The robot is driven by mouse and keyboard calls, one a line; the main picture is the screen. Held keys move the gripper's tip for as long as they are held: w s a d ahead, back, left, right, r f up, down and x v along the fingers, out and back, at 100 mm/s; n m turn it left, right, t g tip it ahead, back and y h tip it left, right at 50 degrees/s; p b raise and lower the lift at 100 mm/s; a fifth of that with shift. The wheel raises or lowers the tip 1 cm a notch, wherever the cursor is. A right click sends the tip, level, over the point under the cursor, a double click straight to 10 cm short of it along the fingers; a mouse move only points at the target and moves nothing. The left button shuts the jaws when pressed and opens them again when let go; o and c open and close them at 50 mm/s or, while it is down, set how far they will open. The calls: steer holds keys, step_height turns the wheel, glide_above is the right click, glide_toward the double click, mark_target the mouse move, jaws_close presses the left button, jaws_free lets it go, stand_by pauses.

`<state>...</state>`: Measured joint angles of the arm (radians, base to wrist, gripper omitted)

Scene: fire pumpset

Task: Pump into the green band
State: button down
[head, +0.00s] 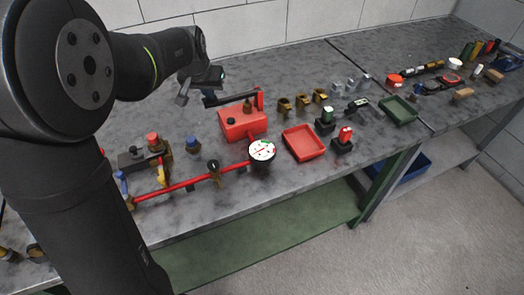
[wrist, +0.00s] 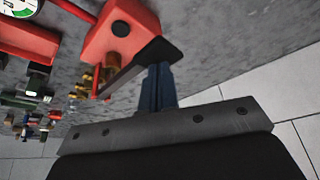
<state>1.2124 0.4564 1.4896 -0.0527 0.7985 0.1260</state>
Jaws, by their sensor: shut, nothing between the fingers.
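The red pump box (head: 240,124) stands on the bench with a brass fitting on top and a lever with a dark bar (head: 222,98) above it. The box also shows in the wrist view (wrist: 112,32), with the dark bar (wrist: 138,68) crossing close to my fingertips. The round white gauge (head: 262,150) stands in front of the pump. A green band shows on its dial in the wrist view (wrist: 20,10), but the needle reading is too small to tell. My gripper (wrist: 157,78) is shut and empty beside the bar; I cannot tell whether they touch.
A red pipe (head: 190,184) with valves runs left from the gauge. A red tray (head: 304,143), a green tray (head: 399,109) and several brass fittings (head: 302,102) lie to the right. A wall (head: 250,35) stands behind the bench. The bench behind the pump is clear.

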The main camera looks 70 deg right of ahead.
mark_target(209, 104)
stand_by(0.6)
steer(key=shift+f, duration=2.85)
steer(key=shift+r, duration=2.9)
steer(key=shift+f, duration=2.95)
steer(key=shift+r, duration=2.95)
steer(key=shift+f, duration=0.1)
